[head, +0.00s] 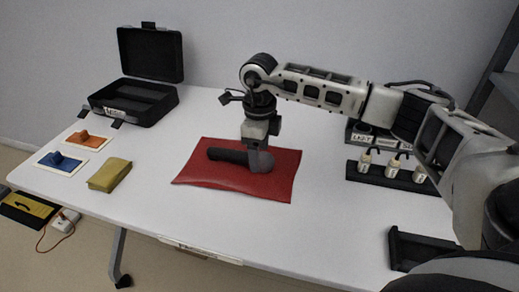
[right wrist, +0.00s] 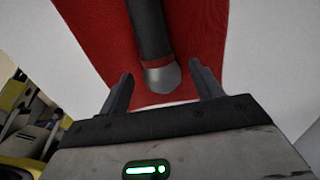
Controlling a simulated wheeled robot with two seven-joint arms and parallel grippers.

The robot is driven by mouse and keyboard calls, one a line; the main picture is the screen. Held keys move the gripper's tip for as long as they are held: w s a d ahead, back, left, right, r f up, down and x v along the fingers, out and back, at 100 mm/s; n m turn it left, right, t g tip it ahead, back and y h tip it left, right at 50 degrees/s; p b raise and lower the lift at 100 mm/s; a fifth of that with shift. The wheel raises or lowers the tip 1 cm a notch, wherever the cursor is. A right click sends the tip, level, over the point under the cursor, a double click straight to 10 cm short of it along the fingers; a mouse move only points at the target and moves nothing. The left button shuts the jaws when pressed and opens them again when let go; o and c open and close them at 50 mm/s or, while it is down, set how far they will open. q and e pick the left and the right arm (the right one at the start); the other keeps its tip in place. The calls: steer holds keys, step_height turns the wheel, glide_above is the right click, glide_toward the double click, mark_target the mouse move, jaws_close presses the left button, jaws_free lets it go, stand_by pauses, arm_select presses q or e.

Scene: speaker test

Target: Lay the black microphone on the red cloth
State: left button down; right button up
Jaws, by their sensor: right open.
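The black microphone (head: 226,155) lies on the red cloth (head: 205,174) in the middle of the table, its handle pointing left in the head view. In the right wrist view the microphone (right wrist: 149,30) shows its dark handle, a reddish band and a rounded silver-grey end, over the red cloth (right wrist: 98,35). My right gripper (head: 260,160) is over the right end of the microphone, pointing down. In the wrist view the right gripper (right wrist: 163,88) is open, one finger on each side of the silver end, with gaps to both. My left gripper is not in view.
An open black case (head: 133,101) stands at the back left. Orange (head: 87,140) and blue (head: 60,162) items on white cards and a folded yellow cloth (head: 110,174) lie at left. A rack with small bottles (head: 392,176) and a black tray (head: 420,248) are at right.

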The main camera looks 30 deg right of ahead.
step_height(320, 180, up, 13)
steer(key=p, duration=0.1)
stand_by(0.3)
stand_by(0.4)
